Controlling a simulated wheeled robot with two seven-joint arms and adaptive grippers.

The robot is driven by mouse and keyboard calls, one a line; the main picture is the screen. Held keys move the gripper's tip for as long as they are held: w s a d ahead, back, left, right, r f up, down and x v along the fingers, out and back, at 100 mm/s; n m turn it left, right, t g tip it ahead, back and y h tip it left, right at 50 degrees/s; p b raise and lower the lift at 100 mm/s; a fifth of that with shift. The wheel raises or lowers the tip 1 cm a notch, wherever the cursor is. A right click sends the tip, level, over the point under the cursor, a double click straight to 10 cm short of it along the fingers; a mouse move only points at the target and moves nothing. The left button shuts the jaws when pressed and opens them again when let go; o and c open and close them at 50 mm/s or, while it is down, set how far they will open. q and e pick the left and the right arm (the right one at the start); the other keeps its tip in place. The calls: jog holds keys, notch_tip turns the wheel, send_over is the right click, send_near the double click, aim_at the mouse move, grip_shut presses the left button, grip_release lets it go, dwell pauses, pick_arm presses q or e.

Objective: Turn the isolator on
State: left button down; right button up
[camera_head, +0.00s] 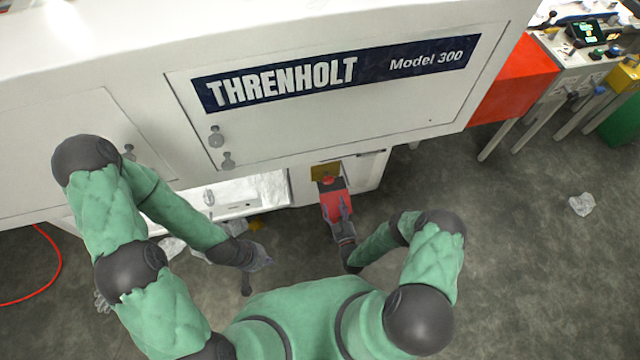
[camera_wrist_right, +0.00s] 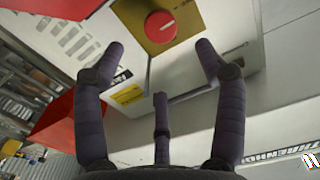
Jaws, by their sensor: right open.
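The isolator has a round red knob (camera_wrist_right: 160,27) on a yellow plate (camera_wrist_right: 190,14), fixed to the pale machine. A short light mark shows on the knob's face. In the head view the knob (camera_head: 327,181) is small, on the yellow plate (camera_head: 321,171) below the machine's front panel. My right gripper (camera_wrist_right: 160,68) is open and empty, its fingers spread apart, with the knob beyond the fingertips and not touched.
The machine's white body (camera_head: 420,110) overhangs above the isolator. A bright open recess (camera_head: 235,197) lies to its left. A red panel (camera_head: 515,80) and a bench with controls stand at right. A red hose (camera_head: 55,262) and crumpled film (camera_head: 582,204) lie on the floor.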

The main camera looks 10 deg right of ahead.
aim_at(329, 182)
jog(key=w+b, duration=0.3)
jog(key=w, duration=0.7)
jog(key=shift+w+a, duration=0.15)
jog(key=shift+w, duration=0.25)
jog(key=c, duration=1.1)
